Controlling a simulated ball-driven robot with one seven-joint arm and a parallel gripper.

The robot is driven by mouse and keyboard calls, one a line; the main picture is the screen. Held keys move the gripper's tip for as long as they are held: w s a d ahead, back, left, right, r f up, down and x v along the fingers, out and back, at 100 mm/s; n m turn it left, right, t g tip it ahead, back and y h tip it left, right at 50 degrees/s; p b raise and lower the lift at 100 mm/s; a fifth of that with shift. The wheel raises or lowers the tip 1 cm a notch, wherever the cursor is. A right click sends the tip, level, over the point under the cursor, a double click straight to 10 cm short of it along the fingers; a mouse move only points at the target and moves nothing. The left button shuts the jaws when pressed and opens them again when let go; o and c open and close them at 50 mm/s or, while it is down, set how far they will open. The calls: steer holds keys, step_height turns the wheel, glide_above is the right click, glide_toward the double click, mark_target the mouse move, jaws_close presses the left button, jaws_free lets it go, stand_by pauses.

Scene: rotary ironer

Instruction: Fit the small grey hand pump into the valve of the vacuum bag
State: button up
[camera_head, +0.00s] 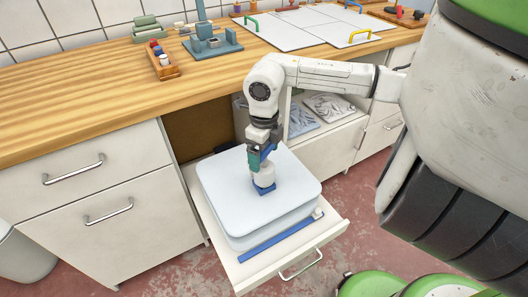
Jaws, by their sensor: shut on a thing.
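The vacuum bag (222,180) is a pale blue-white, puffy, rounded block lying in a pulled-out drawer. A blue valve (264,190) shows on its top, right of the middle. My gripper (262,165) comes down from above and is shut on the small grey hand pump (265,177). The pump is a short, pale grey body, roughly upright, directly over the valve. Its lower end meets or nearly meets the blue part; I cannot tell whether it is seated. The fingers hide the pump's upper part.
The open drawer (329,229) has a blue strip (268,240) along its front, before the bag. The wooden counter (95,85) behind carries a small tray of pegs (162,62), a blue-grey fixture (212,42) and white panels (310,25). Another open drawer (335,125) stands to the right.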

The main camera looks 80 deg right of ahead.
stand_by(0.3)
steer(key=o, duration=1.2)
steer(key=shift+o, duration=0.2)
steer(key=shift+r+p, duration=2.4)
steer(key=shift+r, duration=2.55)
steer(key=shift+w, duration=0.1)
